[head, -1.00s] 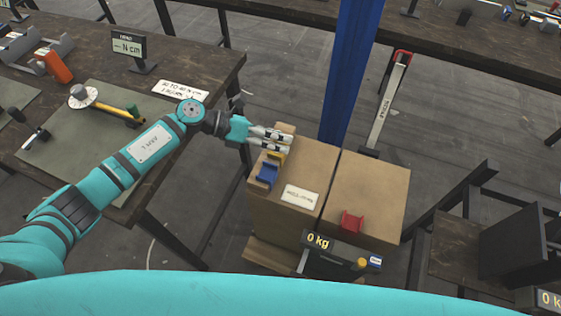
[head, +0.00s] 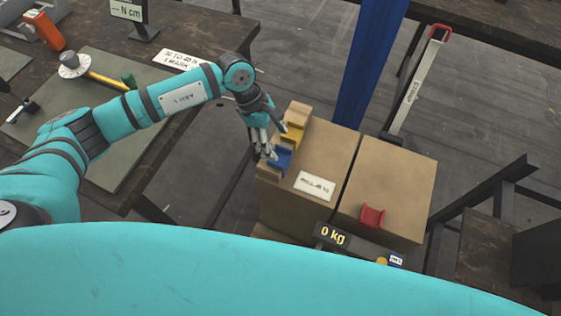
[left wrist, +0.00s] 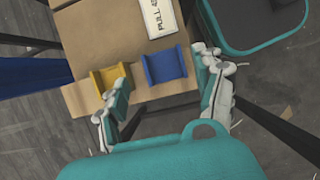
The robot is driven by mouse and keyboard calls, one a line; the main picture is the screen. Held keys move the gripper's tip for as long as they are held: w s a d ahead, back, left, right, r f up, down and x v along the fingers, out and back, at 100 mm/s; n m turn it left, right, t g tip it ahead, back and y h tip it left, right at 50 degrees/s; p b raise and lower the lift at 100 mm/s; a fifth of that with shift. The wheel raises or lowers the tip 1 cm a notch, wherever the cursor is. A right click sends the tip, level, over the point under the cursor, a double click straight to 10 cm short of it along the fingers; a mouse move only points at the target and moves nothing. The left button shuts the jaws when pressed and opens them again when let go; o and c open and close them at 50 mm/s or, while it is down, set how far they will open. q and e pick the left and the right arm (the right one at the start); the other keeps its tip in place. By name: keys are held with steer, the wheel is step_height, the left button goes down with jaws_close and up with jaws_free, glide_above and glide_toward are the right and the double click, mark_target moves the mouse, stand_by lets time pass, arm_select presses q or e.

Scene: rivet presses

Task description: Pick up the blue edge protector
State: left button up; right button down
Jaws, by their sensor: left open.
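The blue edge protector (head: 281,158) is a small channel-shaped piece on the near-left edge of the left cardboard box, in the head view. It also shows in the left wrist view (left wrist: 165,66), beyond the fingers and toward the right finger. My left gripper (head: 268,153) points down beside it and overlaps its left side in the head view. In the left wrist view the fingers of my gripper (left wrist: 160,92) are spread apart with nothing between them. I cannot tell whether a finger touches the blue piece. My right gripper is not in view.
A yellow edge protector (head: 293,132) sits right beside the blue one. A red one (head: 372,216) lies on the right-hand box (head: 400,180). A white label (head: 315,185) lies on the left box. A blue post (head: 367,65) stands behind, and a workbench (head: 185,30) is at left.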

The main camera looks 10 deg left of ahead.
mark_target(283, 160)
arm_select(q)
steer(key=shift+d+f, duration=0.15)
steer(key=shift+f, duration=0.3)
steer(key=b+x, duration=0.1)
steer(key=x, duration=0.1)
steer(key=a+b+x, duration=0.1)
steer(key=x, duration=0.1)
steer(key=shift+s+d+f, duration=0.1)
steer(key=shift+d+f, duration=0.05)
steer(key=shift+f, duration=0.25)
steer(key=shift+d+f, duration=0.1)
steer(key=shift+f, duration=0.1)
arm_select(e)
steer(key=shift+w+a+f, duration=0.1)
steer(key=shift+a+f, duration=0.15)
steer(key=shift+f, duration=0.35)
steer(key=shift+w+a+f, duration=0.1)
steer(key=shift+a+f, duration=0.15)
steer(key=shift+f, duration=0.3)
arm_select(q)
steer(key=shift+r, duration=0.1)
steer(key=c, duration=0.9)
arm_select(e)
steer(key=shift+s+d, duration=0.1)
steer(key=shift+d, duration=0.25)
